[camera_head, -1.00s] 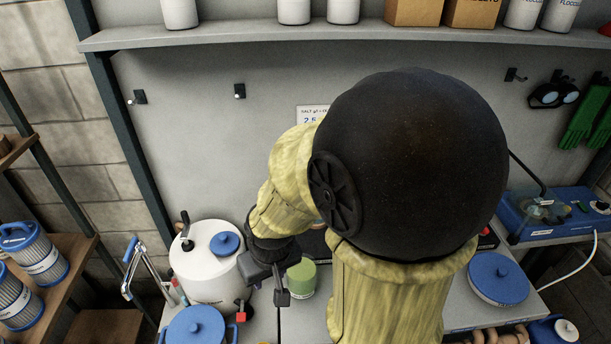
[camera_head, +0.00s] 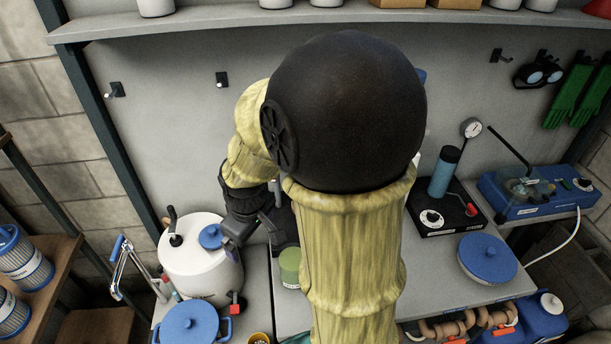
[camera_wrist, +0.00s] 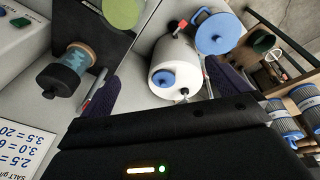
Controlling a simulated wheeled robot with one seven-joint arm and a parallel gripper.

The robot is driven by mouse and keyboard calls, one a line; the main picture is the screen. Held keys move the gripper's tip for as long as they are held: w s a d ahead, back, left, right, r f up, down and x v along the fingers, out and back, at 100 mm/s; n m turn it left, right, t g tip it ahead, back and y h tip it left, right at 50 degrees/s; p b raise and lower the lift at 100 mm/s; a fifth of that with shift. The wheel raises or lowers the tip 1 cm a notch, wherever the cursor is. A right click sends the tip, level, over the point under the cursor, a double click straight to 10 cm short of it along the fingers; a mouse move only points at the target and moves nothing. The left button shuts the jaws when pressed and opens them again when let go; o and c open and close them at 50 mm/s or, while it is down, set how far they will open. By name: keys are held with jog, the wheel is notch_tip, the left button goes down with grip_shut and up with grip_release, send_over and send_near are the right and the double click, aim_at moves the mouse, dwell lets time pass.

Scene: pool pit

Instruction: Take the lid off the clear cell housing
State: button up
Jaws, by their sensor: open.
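A clear housing (camera_wrist: 73,66) with bluish contents shows at the left of the wrist view. It has a dark cap, which looks like the lid (camera_wrist: 55,80), on its near end and a tan collar at its far end. It sits by a dark board. My gripper (camera_wrist: 162,80) is open and empty, its two dark pads well apart. The housing is outside the jaws, beyond the left finger. In the head view my gripper (camera_head: 258,232) is above the bench beside a white tank, and my arm hides the bench behind it, so I cannot make out the housing there.
The white tank (camera_head: 200,268) and a blue-lidded pot (camera_head: 190,325) stand left of my gripper. A green-topped jar (camera_head: 290,265) is close to its right. A blue cylinder (camera_head: 445,172), blue device (camera_head: 535,205) and blue lid (camera_head: 487,258) are at right. A shelf (camera_head: 220,25) runs above.

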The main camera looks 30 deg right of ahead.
jog(key=w+d+r+n+h, duration=0.1)
jog(key=w+d+r+n, duration=0.3)
jog(key=w+d+n, duration=0.4)
jog(key=w+d+r+n+h, duration=0.1)
jog(key=w+d+r+n, duration=0.2)
jog(key=w+d+n, duration=0.5)
jog(key=d+n, duration=0.3)
jog(key=d, duration=0.2)
jog(key=shift+d+r+g, duration=0.4)
jog(key=shift+w, duration=0.1)
jog(key=p+x, duration=0.2)
jog(key=x, duration=0.9)
jog(key=shift+d+f+p, duration=0.15)
jog(key=shift+f+p, duration=0.05)
jog(key=shift+p, duration=0.15)
jog(key=shift+d+f, duration=0.15)
jog(key=shift+f, duration=0.2)
